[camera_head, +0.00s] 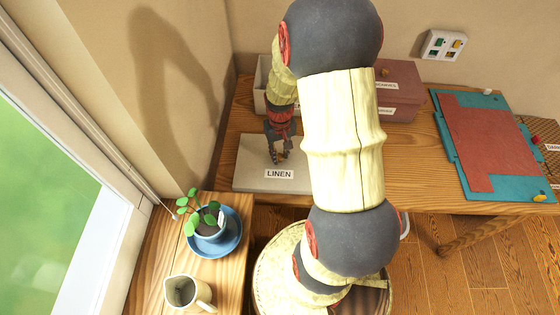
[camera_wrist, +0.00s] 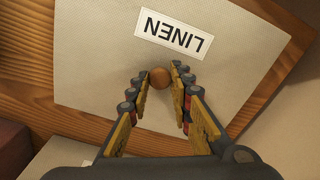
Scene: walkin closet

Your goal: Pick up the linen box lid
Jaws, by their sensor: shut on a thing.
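The linen box lid (camera_head: 246,175) is a flat beige panel with a white LINEN label and lies at the front left of the wooden table. It also shows in the wrist view (camera_wrist: 100,75), with a small round brown knob (camera_wrist: 160,77). My gripper (camera_head: 277,157) is over the lid, pointing down. In the wrist view my gripper (camera_wrist: 160,80) has its fingers on either side of the knob, shut on it. The knob is mostly hidden by the fingers in the head view. I cannot tell whether the lid is clear of the table.
A pale open box (camera_head: 261,84) stands behind the lid and a dusky pink labelled box (camera_head: 400,78) to its right. A teal and red board (camera_head: 495,140) lies at the right. A potted plant (camera_head: 208,222) and a pitcher (camera_head: 186,292) stand on the lower ledge (camera_head: 172,240).

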